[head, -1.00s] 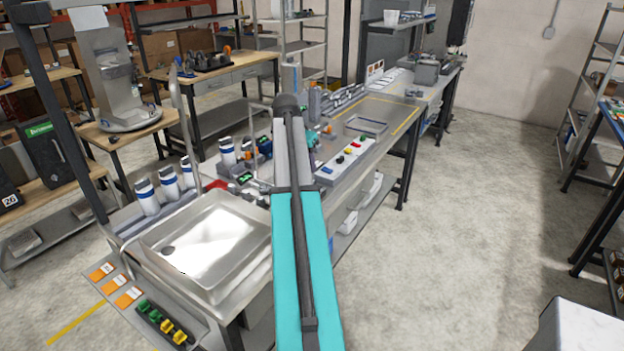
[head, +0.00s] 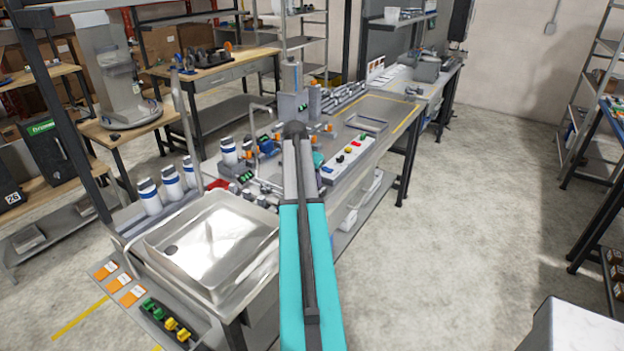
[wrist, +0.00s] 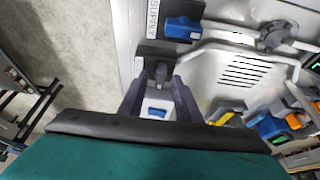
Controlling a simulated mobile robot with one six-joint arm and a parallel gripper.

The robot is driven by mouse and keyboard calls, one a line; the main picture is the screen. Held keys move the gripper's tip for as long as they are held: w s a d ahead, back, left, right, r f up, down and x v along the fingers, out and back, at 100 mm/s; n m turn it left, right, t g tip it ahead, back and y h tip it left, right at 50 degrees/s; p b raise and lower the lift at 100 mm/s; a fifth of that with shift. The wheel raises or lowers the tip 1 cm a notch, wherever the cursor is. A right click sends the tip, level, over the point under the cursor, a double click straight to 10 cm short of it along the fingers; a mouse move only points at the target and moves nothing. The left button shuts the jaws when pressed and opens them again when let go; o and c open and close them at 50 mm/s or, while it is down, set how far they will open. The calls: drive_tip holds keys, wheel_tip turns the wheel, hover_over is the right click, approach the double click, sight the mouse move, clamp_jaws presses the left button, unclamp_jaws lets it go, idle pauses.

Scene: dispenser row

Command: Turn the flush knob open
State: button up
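In the wrist view my gripper (wrist: 158,88) is open, with one dark finger on each side of a small grey knob or lever (wrist: 158,74) on a black plate. I cannot tell whether the fingers touch it. No readable label shows beside it, so I cannot confirm it is the flush knob. A blue knob (wrist: 183,28) on a black base sits just beyond, beside a label reading SUPPLY (wrist: 155,17). A white part with a blue patch (wrist: 157,111) shows between the fingers, nearer the wrist. In the head view my arm hides the gripper.
A steel panel with slots (wrist: 245,70) and a bent pipe lies right of the knobs. Orange and blue fittings (wrist: 275,125) are at lower right. The head view shows a sink (head: 215,240), white bottles (head: 172,182) and a button box (head: 347,157).

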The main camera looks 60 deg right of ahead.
drive_tip(key=shift+f, duration=0.1)
drive_tip(key=shift+c, duration=0.3)
clamp_jaws()
drive_tip(key=shift+n, duration=0.5)
drive_tip(key=n+t+b, duration=0.1)
drive_tip(key=n, duration=0.1)
drive_tip(key=n+t+b, duration=0.1)
drive_tip(key=n, duration=0.2)
drive_tip(key=shift+s+y, duration=0.15)
drive_tip(key=shift+y, duration=0.15)
drive_tip(key=n, duration=0.2)
drive_tip(key=n+t+y+b, duration=0.1)
drive_tip(key=n, duration=0.1)
drive_tip(key=n+t+b, duration=0.1)
drive_tip(key=n, duration=0.1)
drive_tip(key=shift+s+d+y, duration=0.15)
drive_tip(key=shift+d+y, duration=0.1)
drive_tip(key=shift+y, duration=0.15)
drive_tip(key=n+y, duration=0.1)
drive_tip(key=n, duration=0.2)
drive_tip(key=n+y+b, duration=0.1)
drive_tip(key=n, duration=0.1)
drive_tip(key=shift+d+n+b, duration=0.15)
drive_tip(key=shift+n+b, duration=0.15)
drive_tip(key=shift+n, duration=0.1)
